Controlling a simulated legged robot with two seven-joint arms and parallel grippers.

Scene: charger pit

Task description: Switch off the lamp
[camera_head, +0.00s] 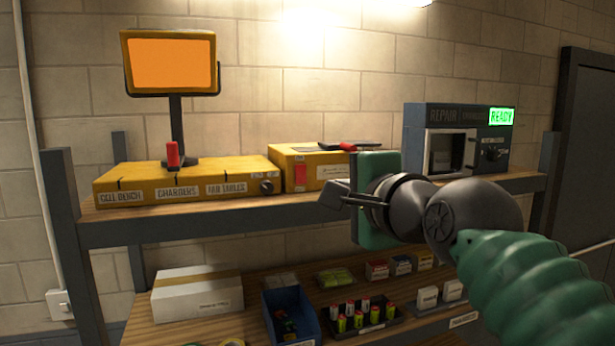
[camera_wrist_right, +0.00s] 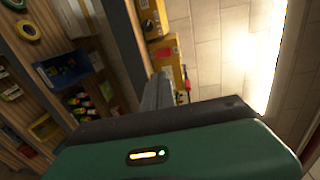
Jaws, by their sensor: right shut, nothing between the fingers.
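The lamp (camera_head: 172,62) looks like a yellow-framed panel glowing orange on a dark post. A red upright knob or lever (camera_head: 173,155) shows before the post, and a dark round knob (camera_head: 266,186) is on the case's right front. My right gripper (camera_head: 328,200) is shut and empty, in front of the upper shelf edge and right of the lamp. In the right wrist view its fingers (camera_wrist_right: 158,90) are together. My left gripper is not in view.
A second yellow box (camera_head: 315,158) and a repair machine (camera_head: 400,140) with a lit READY sign stand on the upper shelf (camera_head: 300,210). The lower shelf holds a white box (camera_head: 197,292), a blue bin (camera_head: 291,315) and batteries. A white wall switch (camera_head: 60,304) is at left.

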